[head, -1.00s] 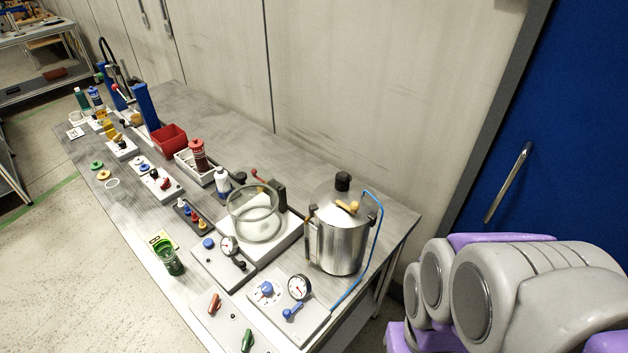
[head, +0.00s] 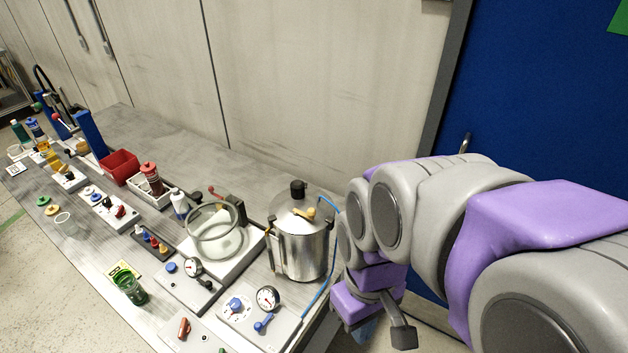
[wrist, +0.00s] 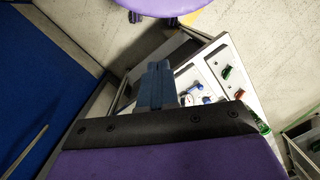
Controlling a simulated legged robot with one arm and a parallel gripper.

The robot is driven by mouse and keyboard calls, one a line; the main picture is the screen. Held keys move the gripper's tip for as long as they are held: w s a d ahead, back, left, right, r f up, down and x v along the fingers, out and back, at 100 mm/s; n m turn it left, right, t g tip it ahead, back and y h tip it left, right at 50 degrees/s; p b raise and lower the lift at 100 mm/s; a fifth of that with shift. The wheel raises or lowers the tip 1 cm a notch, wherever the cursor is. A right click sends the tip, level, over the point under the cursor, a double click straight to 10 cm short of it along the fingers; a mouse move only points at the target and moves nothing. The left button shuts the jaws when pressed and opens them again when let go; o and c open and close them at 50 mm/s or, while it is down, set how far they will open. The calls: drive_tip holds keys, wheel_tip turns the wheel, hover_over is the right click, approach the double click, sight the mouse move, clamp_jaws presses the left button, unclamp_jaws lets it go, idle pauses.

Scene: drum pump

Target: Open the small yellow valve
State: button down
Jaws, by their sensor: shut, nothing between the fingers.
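A small yellow-orange handle (head: 309,214) sits on the lid of the steel pot (head: 302,250) at the right end of the bench. Small coloured valves, including red, blue and yellow ones, stand in a row on a dark block (head: 151,240) near the bench's front edge. I cannot tell which yellow part is the small yellow valve. My gripper (wrist: 157,72) is shut and empty in the wrist view, its blue fingers together. It is off the right end of the bench, apart from the pot and the valves. In the head view the fingers are mostly hidden.
A gauge panel (head: 237,325) with blue knobs lies before the pot. A glass vessel (head: 214,250), a green beaker (head: 131,289) and a red bin (head: 119,166) stand farther left. A wall backs the bench; a blue door (head: 540,90) is at right.

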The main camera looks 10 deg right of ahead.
drive_tip(key=w+r+n+p, duration=0.2)
drive_tip(key=w+r+n, duration=0.1)
drive_tip(key=w, duration=0.3)
drive_tip(key=w+r+n+p, duration=0.1)
drive_tip(key=w+r+n, duration=0.25)
drive_tip(key=w, duration=0.35)
drive_tip(key=w+d+n+y+p, duration=0.1)
drive_tip(key=w+d+n+p, duration=0.2)
drive_tip(key=w+n, duration=0.3)
drive_tip(key=w+d+r+n+t+p, duration=0.1)
drive_tip(key=w+d+n+p, duration=0.2)
drive_tip(key=w, duration=1.2)
drive_tip(key=d+n, duration=0.1)
drive_tip(key=n, duration=0.2)
drive_tip(key=shift+w+r+y, duration=0.3)
drive_tip(key=shift+y, duration=0.1)
drive_tip(key=shift+f, duration=0.1)
approach(304, 212)
drive_tip(key=d+f, duration=0.1)
drive_tip(key=s+d+f, duration=0.1)
drive_tip(key=d+f, duration=0.1)
drive_tip(key=shift+s+d+f, duration=0.1)
drive_tip(key=shift+s+f, duration=0.2)
drive_tip(key=shift+f, duration=0.1)
drive_tip(key=shift+s+a+f, duration=0.15)
drive_tip(key=shift+a+f, duration=0.1)
drive_tip(key=shift+a, duration=0.35)
